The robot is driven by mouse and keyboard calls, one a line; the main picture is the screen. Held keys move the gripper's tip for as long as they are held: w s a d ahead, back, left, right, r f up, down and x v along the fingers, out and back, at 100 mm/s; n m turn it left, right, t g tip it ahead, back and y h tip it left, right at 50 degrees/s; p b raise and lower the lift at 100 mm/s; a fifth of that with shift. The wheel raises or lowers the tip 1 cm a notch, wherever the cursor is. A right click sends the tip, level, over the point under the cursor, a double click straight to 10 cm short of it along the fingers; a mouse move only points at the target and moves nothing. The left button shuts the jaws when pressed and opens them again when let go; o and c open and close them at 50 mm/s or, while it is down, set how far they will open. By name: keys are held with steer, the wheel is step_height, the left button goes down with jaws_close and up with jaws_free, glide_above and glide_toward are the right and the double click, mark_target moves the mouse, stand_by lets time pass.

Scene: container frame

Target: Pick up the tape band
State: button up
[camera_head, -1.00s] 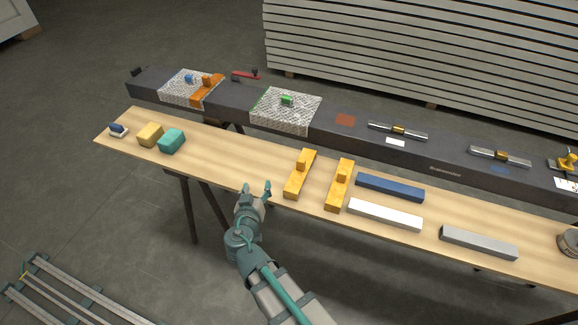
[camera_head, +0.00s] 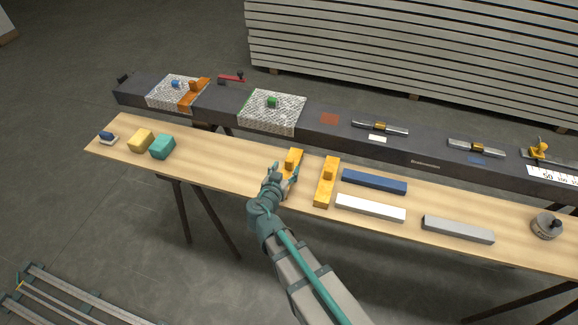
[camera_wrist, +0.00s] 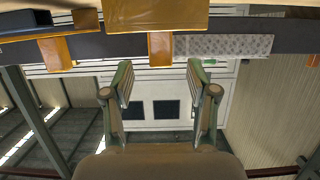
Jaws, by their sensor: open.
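I cannot tell for sure which thing is the tape band. A round grey piece with a dark knob (camera_head: 546,227) sits at the right end of the wooden bench (camera_head: 225,160). An orange band (camera_head: 194,94) lies across the dark beam (camera_head: 225,105) at the back left. My gripper (camera_head: 280,176) is open and empty at the left yellow block (camera_head: 293,160), partly covering it in the head view. In the wrist view my gripper (camera_wrist: 160,80) has its two fingers apart, with a yellow block (camera_wrist: 155,14) above them. Contact cannot be told.
A second yellow block (camera_head: 326,185), a blue bar (camera_head: 374,181), a white bar (camera_head: 370,207) and a grey bar (camera_head: 458,229) lie to the right. A yellow block (camera_head: 141,141) and a teal block (camera_head: 162,146) stand left. The bench between teal block and gripper is clear.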

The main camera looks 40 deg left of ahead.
mark_target(288, 163)
steer(key=p+x, duration=0.2)
steer(key=x, duration=0.2)
steer(key=shift+a+r+p, duration=0.1)
steer(key=shift+r+p, duration=0.2)
steer(key=shift+p, duration=0.1)
steer(key=shift+w+a+f, duration=0.1)
steer(key=shift+w+f, duration=0.2)
steer(key=shift+w, duration=0.15)
steer(key=c, duration=1)
